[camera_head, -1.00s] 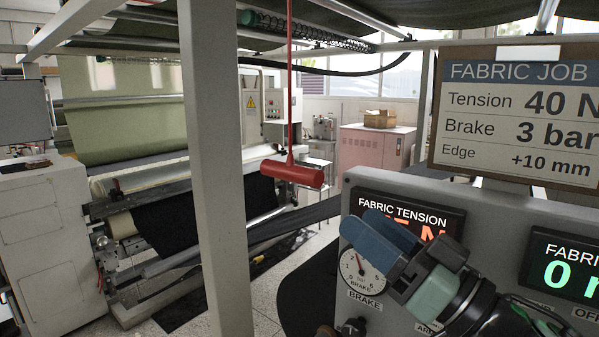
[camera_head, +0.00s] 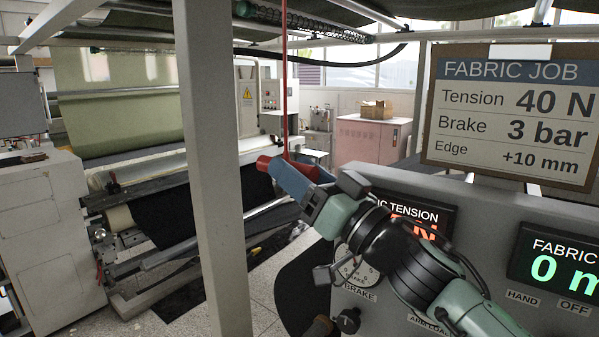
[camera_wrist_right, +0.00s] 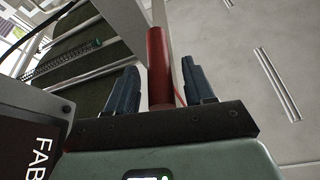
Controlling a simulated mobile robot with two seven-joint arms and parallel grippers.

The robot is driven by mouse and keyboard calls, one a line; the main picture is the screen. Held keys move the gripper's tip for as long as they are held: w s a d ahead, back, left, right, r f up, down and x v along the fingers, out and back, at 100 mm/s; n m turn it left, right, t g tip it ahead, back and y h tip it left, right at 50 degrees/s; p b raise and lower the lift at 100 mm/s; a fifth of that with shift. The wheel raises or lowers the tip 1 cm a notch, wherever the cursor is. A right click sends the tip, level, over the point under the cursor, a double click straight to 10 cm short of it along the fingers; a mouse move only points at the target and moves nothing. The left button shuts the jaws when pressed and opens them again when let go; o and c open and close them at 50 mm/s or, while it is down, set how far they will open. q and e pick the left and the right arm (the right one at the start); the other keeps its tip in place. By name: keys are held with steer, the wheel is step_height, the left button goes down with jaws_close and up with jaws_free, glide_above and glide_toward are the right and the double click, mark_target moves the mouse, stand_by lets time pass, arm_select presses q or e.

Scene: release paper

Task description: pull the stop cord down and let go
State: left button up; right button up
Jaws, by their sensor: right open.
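The stop cord (camera_head: 285,85) is a thin red line hanging from above, with a thick red bar handle (camera_head: 264,163) at its lower end. In the head view my right gripper (camera_head: 292,180) is at the handle and hides much of it. In the right wrist view the red handle (camera_wrist_right: 158,62) lies between the two blue fingers of my right gripper (camera_wrist_right: 161,88). The fingers are open, with a gap visible on each side of the handle. My left gripper is in neither view.
A grey control panel (camera_head: 478,215) with lit displays stands at right, under my right arm. A job board (camera_head: 510,115) stands above it. A pale upright post (camera_head: 215,190) stands left of the cord. Fabric machinery (camera_head: 45,230) is at left.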

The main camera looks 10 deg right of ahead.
jaws_close()
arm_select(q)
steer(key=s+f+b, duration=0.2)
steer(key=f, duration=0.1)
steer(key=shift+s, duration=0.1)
arm_select(e)
step_height(320, 180, down, 4)
steer(key=shift+f, duration=0.1)
jaws_free()
